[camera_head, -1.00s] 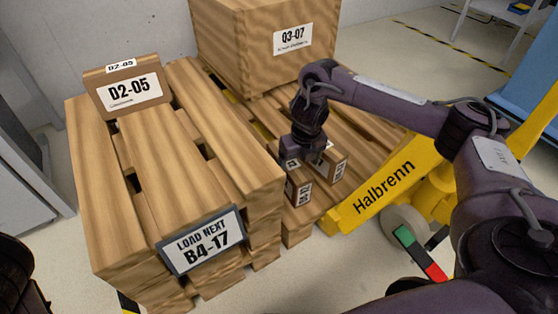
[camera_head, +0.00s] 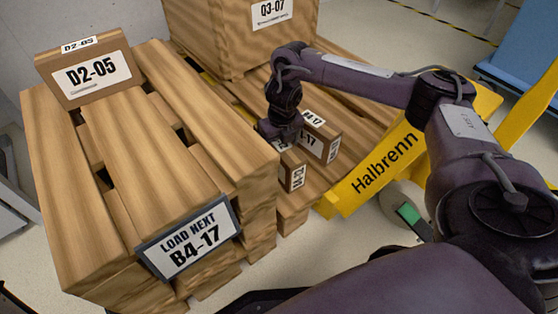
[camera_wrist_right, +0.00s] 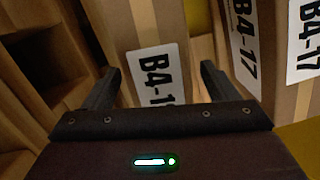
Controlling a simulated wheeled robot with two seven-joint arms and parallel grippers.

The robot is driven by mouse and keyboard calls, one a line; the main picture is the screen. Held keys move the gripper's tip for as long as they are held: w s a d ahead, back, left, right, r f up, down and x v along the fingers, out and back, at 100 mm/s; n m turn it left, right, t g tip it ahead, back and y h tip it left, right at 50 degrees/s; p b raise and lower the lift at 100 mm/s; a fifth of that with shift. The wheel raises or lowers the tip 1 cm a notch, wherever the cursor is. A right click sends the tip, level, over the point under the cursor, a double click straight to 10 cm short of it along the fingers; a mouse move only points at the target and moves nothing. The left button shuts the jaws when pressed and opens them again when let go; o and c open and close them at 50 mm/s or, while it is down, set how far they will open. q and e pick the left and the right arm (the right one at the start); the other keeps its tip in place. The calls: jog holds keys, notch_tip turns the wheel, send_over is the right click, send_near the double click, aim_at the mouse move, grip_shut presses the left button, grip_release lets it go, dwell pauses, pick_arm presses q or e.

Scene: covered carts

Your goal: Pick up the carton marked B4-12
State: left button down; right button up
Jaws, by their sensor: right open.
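Two small brown cartons stand side by side on the lower pallet. The nearer carton (camera_head: 293,170) has a label too small and partly covered to read surely in the head view. In the right wrist view this carton (camera_wrist_right: 140,30) shows "B4-1" with its last character hidden behind my gripper body. The other carton (camera_head: 320,138), right of it, is marked B4-17, and its label also shows in the right wrist view (camera_wrist_right: 270,60). My right gripper (camera_wrist_right: 159,72) is open, with its fingers on either side of the nearer carton in that view; contact cannot be told. My left gripper is not in view.
A stack of wooden pallets (camera_head: 150,150) at left carries a sign (camera_head: 188,238) reading LOAD NEXT B4-17 and a D2-05 carton (camera_head: 88,72). A large Q3-07 crate (camera_head: 232,35) stands behind.

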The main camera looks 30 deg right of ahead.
jog(key=shift+f, duration=0.2)
jog(key=shift+w, duration=0.1)
jog(key=c, duration=1.6)
jog(key=shift+r, duration=0.1)
